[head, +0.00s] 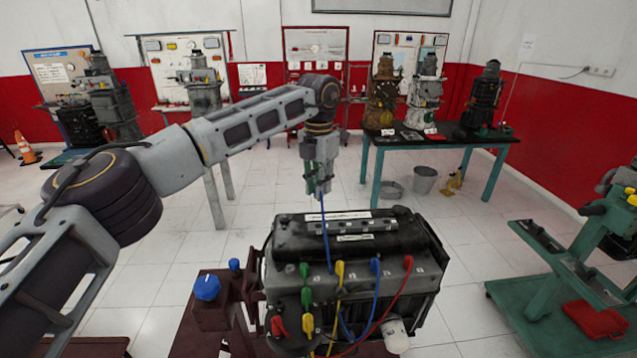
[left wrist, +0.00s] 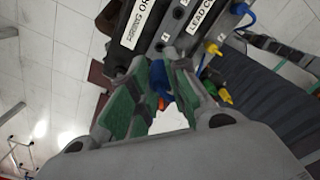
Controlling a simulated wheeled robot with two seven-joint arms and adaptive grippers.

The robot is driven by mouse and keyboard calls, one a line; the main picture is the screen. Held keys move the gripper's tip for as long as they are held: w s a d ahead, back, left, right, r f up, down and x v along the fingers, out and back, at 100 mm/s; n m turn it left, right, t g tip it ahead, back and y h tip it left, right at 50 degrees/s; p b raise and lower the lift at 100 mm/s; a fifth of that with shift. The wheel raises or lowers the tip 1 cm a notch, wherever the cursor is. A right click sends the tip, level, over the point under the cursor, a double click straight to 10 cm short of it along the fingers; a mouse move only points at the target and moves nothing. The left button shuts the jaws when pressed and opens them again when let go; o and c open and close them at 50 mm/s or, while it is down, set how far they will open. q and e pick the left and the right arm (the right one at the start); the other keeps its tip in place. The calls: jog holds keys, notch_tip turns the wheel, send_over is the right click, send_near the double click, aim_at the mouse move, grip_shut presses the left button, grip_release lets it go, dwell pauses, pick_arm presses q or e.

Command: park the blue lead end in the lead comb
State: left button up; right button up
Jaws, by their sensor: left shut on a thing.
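My left gripper (head: 319,186) is above the black engine (head: 290,240), shut on the blue lead end (left wrist: 187,84). In the left wrist view, blue shows between its green-padded fingers (left wrist: 163,92). A blue lead hangs from the gripper down to the engine top. The lead comb (head: 352,226) is a grey strip on the engine cover, between two white labels; the gripper is above it, apart from it. In the left wrist view the comb (left wrist: 170,30) shows dark openings beside the partly cut-off LEAD CO label. My right gripper is not in view.
Green (head: 304,270), yellow (head: 339,272), blue (head: 375,266) and red (head: 408,262) boots stand along the engine's front. Coloured leads loop below them. A blue-capped post (head: 206,287) is at left. A green stand (head: 560,275) is at right; white floor lies between.

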pick_arm(q)
jog(key=shift+f+b, duration=0.55)
jog(key=shift+f, duration=0.65)
jog(key=shift+f, duration=0.25)
dwell(0.4)
jog(key=shift+f+b, duration=1.2)
jog(key=shift+f, duration=1.2)
jog(key=shift+f+b, duration=0.4)
jog(key=shift+f, duration=0.55)
dwell(1.6)
